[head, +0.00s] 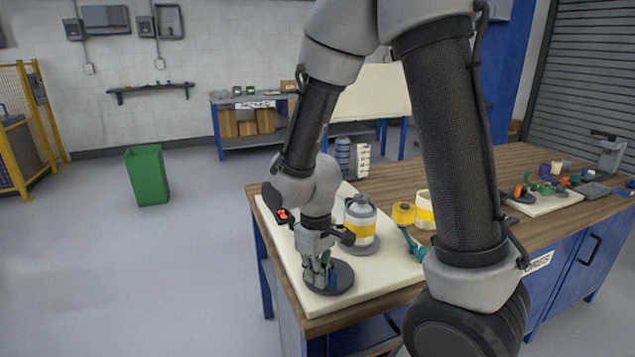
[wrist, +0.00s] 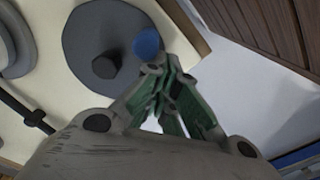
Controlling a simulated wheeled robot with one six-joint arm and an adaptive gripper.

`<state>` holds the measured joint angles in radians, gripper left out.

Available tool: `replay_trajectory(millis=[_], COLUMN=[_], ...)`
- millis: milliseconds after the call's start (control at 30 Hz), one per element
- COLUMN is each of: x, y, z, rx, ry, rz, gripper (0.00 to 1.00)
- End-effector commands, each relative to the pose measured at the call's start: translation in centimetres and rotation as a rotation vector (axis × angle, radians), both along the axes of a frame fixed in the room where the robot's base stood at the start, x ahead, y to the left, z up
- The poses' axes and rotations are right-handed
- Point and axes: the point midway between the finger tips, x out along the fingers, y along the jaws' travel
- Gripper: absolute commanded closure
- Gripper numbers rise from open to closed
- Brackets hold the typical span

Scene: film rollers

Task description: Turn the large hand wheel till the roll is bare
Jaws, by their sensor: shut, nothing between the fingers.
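The large hand wheel (head: 345,272) is a flat dark grey disc on the pale board at the bench's near left corner. In the wrist view the wheel (wrist: 85,38) shows a darker hub and an upright blue knob (wrist: 148,43) near its rim. My gripper (head: 322,280) points down over the wheel. Its green-padded fingers (wrist: 165,78) are shut and empty, close beside the knob; I cannot tell whether they touch it. The roll (head: 359,224), a grey cylinder with a white and yellow wrap, stands on a grey round base behind the wheel.
A yellow spool (head: 404,213) and another yellow-banded roll (head: 424,208) stand right of the roll. A board with small parts (head: 545,200) is farther right.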

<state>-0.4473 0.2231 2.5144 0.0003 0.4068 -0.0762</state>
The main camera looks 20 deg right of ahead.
Motion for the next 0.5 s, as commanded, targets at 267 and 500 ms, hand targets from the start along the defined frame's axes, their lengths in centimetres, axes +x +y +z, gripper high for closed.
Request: replay_trajectory(millis=[267,500], x=[-0.94,-0.95], y=[-0.62,-0.72], z=[0.04,0.03], rx=[0.001,0.001], ry=[-0.002,-0.002], rz=[0.0,-0.001], gripper=[1.0,1.0])
